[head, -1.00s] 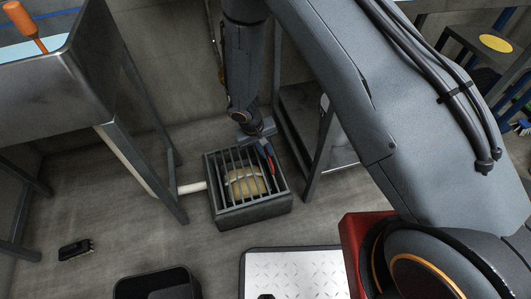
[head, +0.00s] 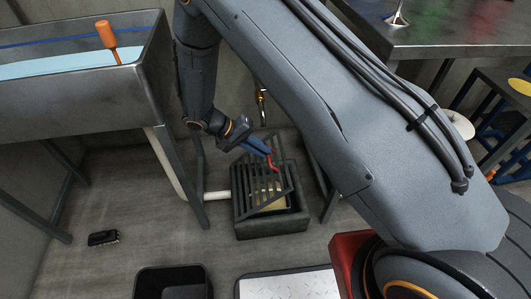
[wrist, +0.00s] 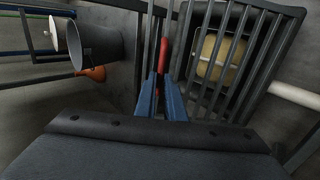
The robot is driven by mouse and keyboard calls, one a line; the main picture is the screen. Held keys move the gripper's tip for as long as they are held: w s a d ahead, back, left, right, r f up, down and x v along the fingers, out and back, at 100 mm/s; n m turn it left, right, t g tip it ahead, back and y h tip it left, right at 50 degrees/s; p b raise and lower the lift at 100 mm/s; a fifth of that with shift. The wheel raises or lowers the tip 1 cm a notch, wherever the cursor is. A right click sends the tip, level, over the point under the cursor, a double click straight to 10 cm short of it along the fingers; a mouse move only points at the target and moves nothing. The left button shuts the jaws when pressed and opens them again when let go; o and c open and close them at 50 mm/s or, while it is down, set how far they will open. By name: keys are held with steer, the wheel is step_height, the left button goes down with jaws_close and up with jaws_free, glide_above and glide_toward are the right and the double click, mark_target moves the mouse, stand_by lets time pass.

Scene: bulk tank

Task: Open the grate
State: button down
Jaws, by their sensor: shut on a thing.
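The grate (head: 256,187), a panel of dark parallel bars, is tilted up at an angle over a dark floor box (head: 270,226). Its red handle (head: 273,163) is between the blue fingers of my gripper (head: 268,152). In the wrist view, the blue fingers (wrist: 171,98) are shut on the red handle (wrist: 163,56), beside the grate's bars (wrist: 237,52). A tan rounded thing (wrist: 219,57) shows behind the bars, inside the box. The fingers hide part of the handle.
A metal tank (head: 80,95) with an orange-handled tool (head: 108,40) stands at left. A white pipe (head: 216,196) meets the box's left side. A black brush (head: 103,238), a dark bin (head: 172,282) and a tread plate (head: 290,288) are on the floor.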

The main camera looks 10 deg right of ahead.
steer(key=shift+s+a+f, duration=0.15)
steer(key=shift+s+a, duration=0.05)
steer(key=shift+a, duration=0.8)
steer(key=c, duration=1.8)
jaws_free()
steer(key=shift+a, duration=0.15)
steer(key=shift+c, duration=0.2)
steer(key=shift+w+d, duration=0.15)
steer(key=shift+d, duration=0.15)
step_height(320, 180, up, 10)
steer(key=p, duration=0.2)
steer(key=shift+p, duration=0.35)
